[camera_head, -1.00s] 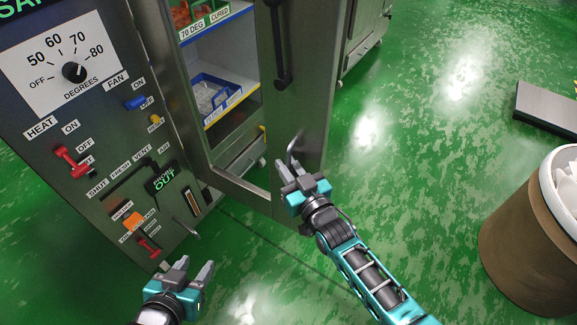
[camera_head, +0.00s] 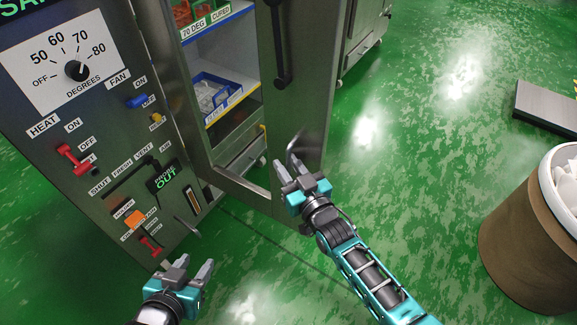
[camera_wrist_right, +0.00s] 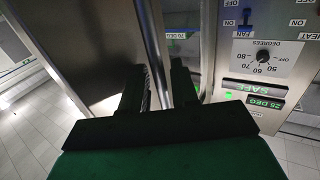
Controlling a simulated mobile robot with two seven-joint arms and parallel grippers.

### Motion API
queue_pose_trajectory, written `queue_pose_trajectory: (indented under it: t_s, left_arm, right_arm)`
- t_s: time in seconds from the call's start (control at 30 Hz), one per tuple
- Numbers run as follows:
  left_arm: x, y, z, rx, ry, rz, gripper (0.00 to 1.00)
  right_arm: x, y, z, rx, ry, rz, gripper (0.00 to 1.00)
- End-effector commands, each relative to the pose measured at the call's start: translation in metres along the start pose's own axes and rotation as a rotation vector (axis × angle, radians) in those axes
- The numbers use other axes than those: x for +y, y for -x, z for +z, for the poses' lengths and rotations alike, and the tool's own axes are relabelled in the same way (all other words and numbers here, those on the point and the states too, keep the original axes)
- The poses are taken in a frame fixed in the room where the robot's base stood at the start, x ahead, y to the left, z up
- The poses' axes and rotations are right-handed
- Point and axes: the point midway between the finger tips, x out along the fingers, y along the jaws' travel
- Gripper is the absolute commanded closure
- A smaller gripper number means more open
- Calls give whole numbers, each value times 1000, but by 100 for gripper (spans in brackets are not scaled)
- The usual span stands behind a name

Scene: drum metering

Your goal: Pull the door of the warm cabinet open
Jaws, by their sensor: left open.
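The warm cabinet (camera_head: 150,70) stands at the left with its grey metal door (camera_head: 303,100) swung open. Shelves inside are visible past the door. A black handle (camera_head: 281,50) is on the door's face, above and apart from my right gripper. My right gripper (camera_head: 291,168) is at the door's lower part, its fingers spread. In the right wrist view the fingers (camera_wrist_right: 160,88) stand apart, with the door panel (camera_wrist_right: 95,45) at left and a shiny upright strip between them; contact is unclear. My left gripper (camera_head: 194,266) is open and empty, low before the control panel.
The control panel with a dial (camera_head: 76,70), switches and a red lever (camera_head: 75,157) faces me at left. A blue bin (camera_head: 212,95) sits on a cabinet shelf. A brown drum (camera_head: 530,235) stands at right. The green floor between is clear.

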Motion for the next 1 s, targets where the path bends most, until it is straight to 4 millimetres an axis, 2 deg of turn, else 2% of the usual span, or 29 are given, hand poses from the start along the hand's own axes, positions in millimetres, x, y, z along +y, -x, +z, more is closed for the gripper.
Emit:
queue_pose_trajectory:
  t_s: [0.17, 0.27, 0.5, 0.7, 0.83, 1.0]
  left_arm:
    - [0, 1, -1, 0, 0, 0, 55]
    - [0, 2, -3, -1, 0, 0, 55]
    - [0, 5, -7, -2, 0, 0, 55]
    - [0, 7, -7, -5, 1, 0, 55]
    - [0, 8, -6, -6, 1, 0, 55]
    - [0, 8, -6, -6, 1, 1, 55]
  right_arm:
    - [0, 8, 1, -2, -1, 0, 71]
    - [0, 22, 1, -3, -1, 0, 71]
    - [0, 74, 1, -5, 0, 0, 71]
    - [0, 110, 0, -3, -1, 0, 71]
    - [0, 123, 0, -1, 0, 0, 71]
    - [0, 129, 0, 1, 0, 0, 71]
